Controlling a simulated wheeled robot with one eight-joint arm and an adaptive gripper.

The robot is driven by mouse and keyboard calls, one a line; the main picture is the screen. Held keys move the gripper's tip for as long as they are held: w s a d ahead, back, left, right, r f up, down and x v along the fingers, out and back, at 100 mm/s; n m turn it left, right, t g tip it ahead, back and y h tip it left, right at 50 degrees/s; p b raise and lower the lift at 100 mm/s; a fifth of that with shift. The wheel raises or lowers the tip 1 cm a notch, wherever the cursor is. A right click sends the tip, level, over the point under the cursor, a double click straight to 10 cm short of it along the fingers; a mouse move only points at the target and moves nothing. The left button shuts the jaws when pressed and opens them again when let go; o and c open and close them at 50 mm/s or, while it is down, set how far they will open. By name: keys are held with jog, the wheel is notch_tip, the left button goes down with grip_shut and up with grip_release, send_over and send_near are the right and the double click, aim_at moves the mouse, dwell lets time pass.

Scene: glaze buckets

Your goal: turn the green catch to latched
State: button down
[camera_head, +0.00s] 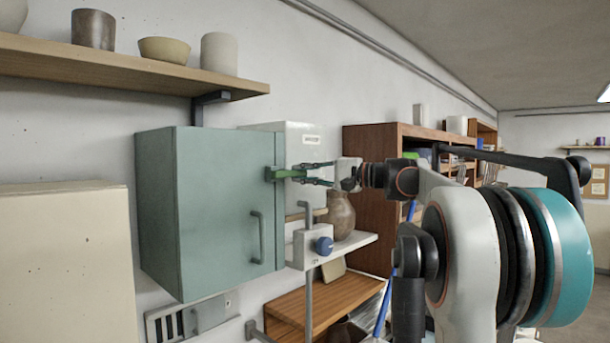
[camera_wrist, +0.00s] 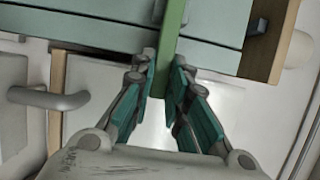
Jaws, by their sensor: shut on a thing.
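In the wrist view the green catch (camera_wrist: 174,30) runs down from the top between the fingertips of my gripper (camera_wrist: 165,72).
A wooden shelf (camera_head: 130,75) with several pots hangs above the cabinet. A white box (camera_head: 318,246) with a blue knob (camera_head: 323,245) sits below my gripper. A brown vase (camera_head: 340,215) stands on a white shelf behind. A wooden bookcase (camera_head: 370,165) is farther back.

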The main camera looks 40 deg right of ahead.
jog(key=c, duration=1.6)
grip_release()
jog(key=shift+o, duration=0.2)
jog(key=v, duration=1.2)
